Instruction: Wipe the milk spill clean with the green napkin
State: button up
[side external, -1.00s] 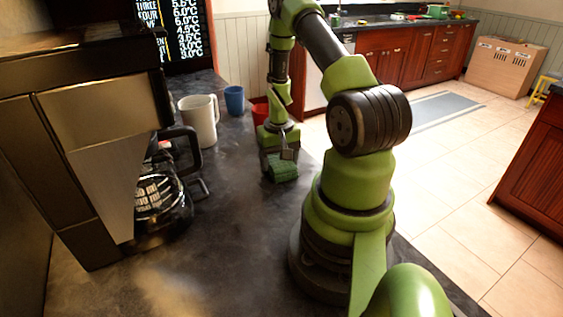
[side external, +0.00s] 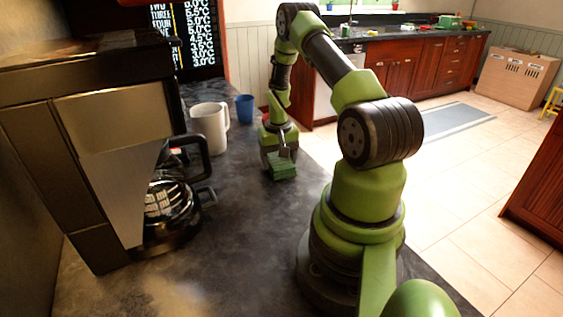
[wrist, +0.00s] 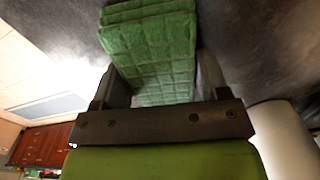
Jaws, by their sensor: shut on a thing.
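The green napkin (side external: 284,171) is a folded, quilted block at the counter's surface in the side view. In the wrist view the napkin (wrist: 150,45) sits between the two fingers and sticks out past their tips. My gripper (side external: 283,158) points down and is shut on the napkin; it also shows in the wrist view (wrist: 165,85). I cannot tell whether the napkin touches the counter. No milk spill can be made out clearly. A blurry pale patch (side external: 175,297) lies on the near counter in the side view; I cannot tell whether it is milk or glare.
A coffee machine (side external: 115,110) with a glass pot (side external: 168,205) stands at the left of the dark counter (side external: 235,240). A white mug (side external: 208,128) and a blue cup (side external: 244,108) stand behind and left of my gripper. A red object is mostly hidden behind it.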

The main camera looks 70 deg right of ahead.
aim_at(299, 189)
jog(key=shift+w+d, duration=1.05)
jog(key=shift+w, duration=0.05)
jog(key=shift+s+a, duration=1.65)
jog(key=shift+s, duration=0.1)
jog(key=shift+s+a+f, duration=0.1)
jog(key=shift+s+a, duration=1.75)
jog(key=shift+a, duration=0.1)
jog(key=shift+s+a, duration=1.35)
jog(key=shift+s, duration=0.05)
jog(key=shift+w+d, duration=4.95)
jog(key=shift+w, duration=0.05)
jog(key=shift+s, duration=0.1)
